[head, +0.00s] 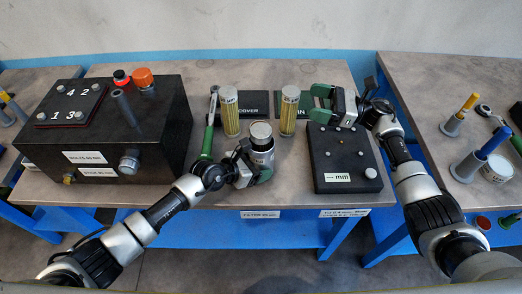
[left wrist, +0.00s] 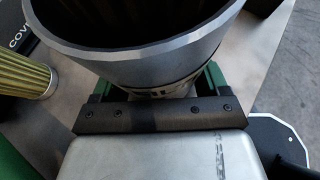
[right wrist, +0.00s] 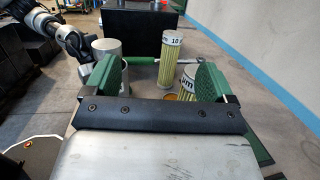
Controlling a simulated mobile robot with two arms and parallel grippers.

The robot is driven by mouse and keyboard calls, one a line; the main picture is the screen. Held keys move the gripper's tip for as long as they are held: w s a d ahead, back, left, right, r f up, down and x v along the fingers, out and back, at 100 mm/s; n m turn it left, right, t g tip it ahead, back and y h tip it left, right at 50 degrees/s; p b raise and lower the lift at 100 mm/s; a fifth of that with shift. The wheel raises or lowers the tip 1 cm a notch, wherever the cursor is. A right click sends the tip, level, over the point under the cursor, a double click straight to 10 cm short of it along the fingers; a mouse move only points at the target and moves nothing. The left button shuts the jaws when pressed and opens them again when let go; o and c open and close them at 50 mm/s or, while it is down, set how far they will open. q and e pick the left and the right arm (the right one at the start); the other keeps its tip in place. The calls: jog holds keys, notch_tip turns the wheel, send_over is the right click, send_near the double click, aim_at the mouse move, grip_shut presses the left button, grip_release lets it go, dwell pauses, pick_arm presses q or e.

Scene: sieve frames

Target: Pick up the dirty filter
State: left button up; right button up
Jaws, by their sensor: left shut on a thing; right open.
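Two yellow pleated filters stand upright on the table in the head view, a left one (head: 230,114) and a right one (head: 288,114). I cannot tell which one is dirty. My left gripper (head: 259,172) is shut on a metal canister (head: 262,146), which fills the top of the left wrist view (left wrist: 150,72). My right gripper (head: 320,104) is open and empty, just right of the right filter. In the right wrist view the nearer filter (right wrist: 188,80) shows beside the right finger, partly hidden. The farther filter (right wrist: 171,65) stands beyond the fingers.
A large black box (head: 150,120) with numbered panel stands at the left. A small black box marked mm (head: 342,178) lies below my right gripper. A green-handled tool (head: 208,140) lies by the left filter. Black mats (head: 252,104) lie behind. A right-hand table (head: 440,95) holds more parts.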

aim_at(261, 130)
jog(key=s+a+f+n+g, duration=0.1)
jog(key=s+a+g, duration=0.1)
jog(key=a, duration=0.1)
jog(key=s+a+f+n+g+h, duration=0.1)
jog(key=s+a+n+g, duration=0.1)
jog(key=a+g, duration=0.1)
jog(key=s+a+f+n+g, duration=0.1)
jog(key=s+a+g, duration=0.1)
jog(key=a, duration=0.1)
jog(key=shift+a+n+g+h, duration=0.3)
jog(key=shift+a+h, duration=0.05)
jog(key=shift+h, duration=0.05)
jog(key=shift+x, duration=2.75)
jog(key=shift+w+d+r, duration=0.1)
jog(key=shift+r, duration=0.1)
jog(key=c, duration=1.4)
notch_tip(261, 130, up, 18)
pick_arm(q)
jog(key=o, duration=1.5)
